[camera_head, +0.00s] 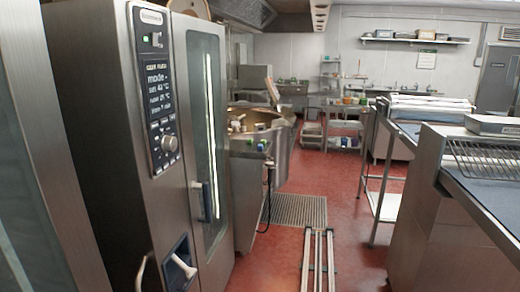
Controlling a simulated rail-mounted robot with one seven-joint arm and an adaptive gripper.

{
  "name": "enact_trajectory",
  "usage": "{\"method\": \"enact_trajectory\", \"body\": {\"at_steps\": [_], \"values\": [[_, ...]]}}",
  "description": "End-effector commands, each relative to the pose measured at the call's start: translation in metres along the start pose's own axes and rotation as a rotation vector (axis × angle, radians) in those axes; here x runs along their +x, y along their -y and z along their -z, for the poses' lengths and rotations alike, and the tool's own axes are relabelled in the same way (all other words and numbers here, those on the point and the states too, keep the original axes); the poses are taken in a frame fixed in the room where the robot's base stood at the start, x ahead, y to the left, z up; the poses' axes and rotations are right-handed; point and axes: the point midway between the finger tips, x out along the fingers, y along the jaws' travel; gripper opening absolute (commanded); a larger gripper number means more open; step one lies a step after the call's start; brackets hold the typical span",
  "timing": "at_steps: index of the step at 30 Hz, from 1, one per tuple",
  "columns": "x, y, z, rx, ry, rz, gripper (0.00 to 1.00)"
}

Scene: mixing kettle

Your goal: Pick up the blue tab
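No object is clearly recognisable as the blue tab. A small bluish spot (262,145) shows on the side of the mixing kettle (282,145), and it is too small to identify. The kettle stands in the middle distance, beyond the tall oven, with its lid raised. My gripper is not in view, so its state does not show.
A tall steel oven (95,110) with a control panel and glass door fills the left. Steel counters (450,215) stand on the right. Red floor (345,195) lies open between.

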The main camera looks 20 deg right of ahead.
Motion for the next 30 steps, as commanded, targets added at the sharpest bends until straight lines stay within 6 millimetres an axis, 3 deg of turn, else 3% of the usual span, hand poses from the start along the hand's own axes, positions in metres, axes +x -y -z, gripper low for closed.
{"method": "enact_trajectory", "body": {"at_steps": [14, 28, 30], "values": [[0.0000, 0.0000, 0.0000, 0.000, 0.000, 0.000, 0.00], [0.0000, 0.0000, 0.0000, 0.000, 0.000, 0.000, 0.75], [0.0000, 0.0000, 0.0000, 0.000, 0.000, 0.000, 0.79]]}}
